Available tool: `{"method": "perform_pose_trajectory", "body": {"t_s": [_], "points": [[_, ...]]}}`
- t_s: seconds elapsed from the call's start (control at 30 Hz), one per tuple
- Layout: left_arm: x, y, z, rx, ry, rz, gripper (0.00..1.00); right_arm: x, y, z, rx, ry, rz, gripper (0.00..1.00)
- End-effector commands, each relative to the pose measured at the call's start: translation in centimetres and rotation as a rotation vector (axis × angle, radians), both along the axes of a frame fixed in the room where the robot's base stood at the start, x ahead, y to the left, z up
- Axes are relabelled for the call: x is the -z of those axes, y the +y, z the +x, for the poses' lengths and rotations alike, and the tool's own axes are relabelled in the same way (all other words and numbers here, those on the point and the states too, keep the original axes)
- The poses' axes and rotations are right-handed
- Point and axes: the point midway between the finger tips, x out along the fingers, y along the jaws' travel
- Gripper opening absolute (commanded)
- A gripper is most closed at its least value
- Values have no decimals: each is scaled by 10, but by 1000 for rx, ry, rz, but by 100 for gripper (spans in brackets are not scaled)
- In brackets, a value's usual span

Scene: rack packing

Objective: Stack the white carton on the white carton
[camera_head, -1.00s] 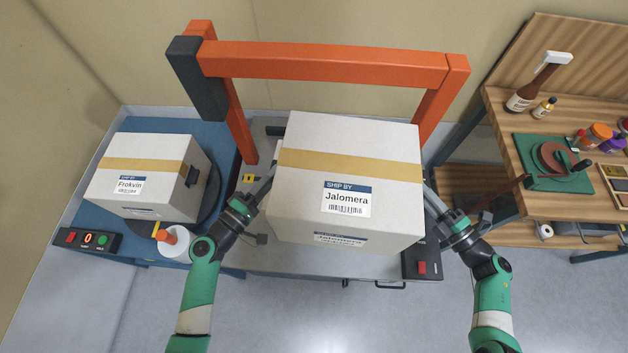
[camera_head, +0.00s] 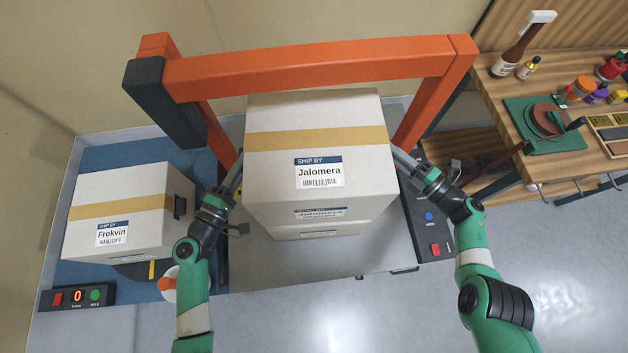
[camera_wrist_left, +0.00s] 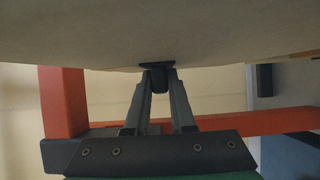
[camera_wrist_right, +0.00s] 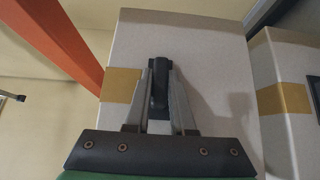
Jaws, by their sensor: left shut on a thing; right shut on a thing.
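A white carton (camera_head: 270,165) with tan tape and a "Jalomera" label is held level between my two grippers. A lower white carton (camera_head: 345,229) shows as a strip with a label under its front edge. My left gripper (camera_head: 236,176) is shut on the left side of the upper carton; the left wrist view shows its fingers (camera_wrist_left: 158,75) at a black grip. My right gripper (camera_head: 400,158) is shut on the right side. In the right wrist view its fingers (camera_wrist_right: 158,75) meet the upper carton, and the lower carton (camera_wrist_right: 285,130) lies beyond a narrow dark gap.
A third white carton (camera_head: 90,190), labelled "Frokvin", sits on the blue table (camera_head: 110,155) at left. An orange frame (camera_head: 310,65) stands close behind the held carton. A wooden bench (camera_head: 500,105) with bottles stands at right.

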Motion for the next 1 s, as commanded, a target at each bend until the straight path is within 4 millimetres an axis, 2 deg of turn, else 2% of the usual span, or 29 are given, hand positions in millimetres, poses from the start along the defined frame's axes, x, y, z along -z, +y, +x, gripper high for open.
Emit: {"method": "perform_pose_trajectory", "body": {"t_s": [0.27, 0.9, 0.93, 1.0], "points": [[4, 1, 1, -3, -7, -2, 0, 4, -1, 1, 1, -7, 3, 0], [48, 1, 1, -3, -7, -1, 0, 48, -1, 1, 1, -7, 3, 0], [51, 1, 0, -3, -1, 0, 24, 50, -1, 0, 1, -1, 0, 24], [48, 1, 0, -3, -1, 0, 37, 47, -1, 0, 1, -1, 0, 37]]}}
